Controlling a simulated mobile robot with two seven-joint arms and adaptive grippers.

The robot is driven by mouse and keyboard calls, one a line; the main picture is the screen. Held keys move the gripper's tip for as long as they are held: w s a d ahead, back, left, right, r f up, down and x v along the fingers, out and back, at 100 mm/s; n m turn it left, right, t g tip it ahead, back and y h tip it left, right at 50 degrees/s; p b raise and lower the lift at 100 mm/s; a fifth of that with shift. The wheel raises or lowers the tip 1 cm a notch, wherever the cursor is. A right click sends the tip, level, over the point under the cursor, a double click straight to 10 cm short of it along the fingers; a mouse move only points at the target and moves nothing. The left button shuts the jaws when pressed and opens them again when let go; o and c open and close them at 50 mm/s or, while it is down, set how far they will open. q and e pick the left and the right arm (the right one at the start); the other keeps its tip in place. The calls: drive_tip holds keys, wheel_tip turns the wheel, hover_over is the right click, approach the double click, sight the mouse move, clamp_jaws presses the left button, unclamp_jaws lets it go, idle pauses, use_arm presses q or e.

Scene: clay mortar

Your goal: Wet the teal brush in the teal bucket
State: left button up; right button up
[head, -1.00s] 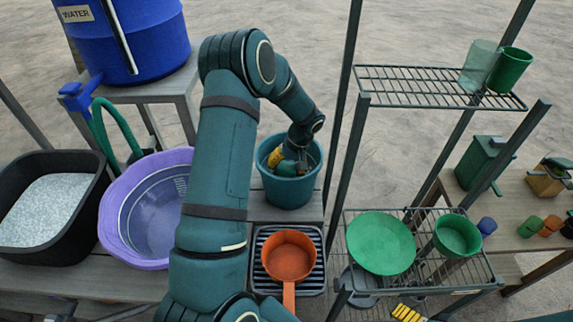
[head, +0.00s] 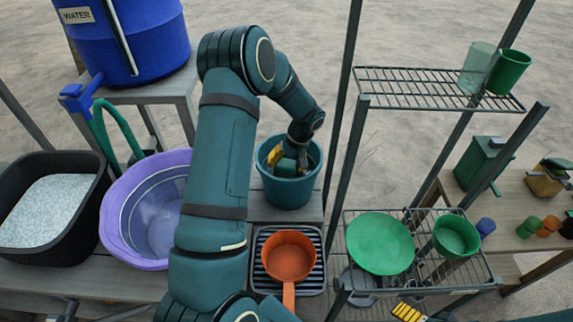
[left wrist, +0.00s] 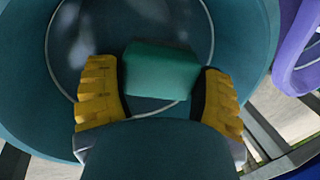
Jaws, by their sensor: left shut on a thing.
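The teal bucket (head: 290,192) stands on the bench, behind the orange pan. My left gripper (head: 288,160) reaches down into its mouth, inside the rim. In the left wrist view the yellow fingers (left wrist: 160,78) are on either side of the teal brush (left wrist: 162,68), and the gripper is shut on it. The brush shows as a teal block over the bucket's inside (left wrist: 35,100). Its lower end is hidden, so I cannot tell how deep it reaches. A yellow ridged finger of my right gripper (head: 408,313) shows at the bottom edge; its opening cannot be judged.
An orange pan (head: 289,262) lies on a slatted tray in front of the bucket. A purple basin (head: 118,225) and a black tub (head: 92,222) stand left. A wire rack with a green plate (head: 380,243) and green bowl (head: 457,236) stands right, with a post close by.

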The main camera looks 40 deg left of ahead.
use_arm(q)
drive_tip(key=shift+r+p, duration=3.2)
drive_tip(key=shift+r, duration=2.9)
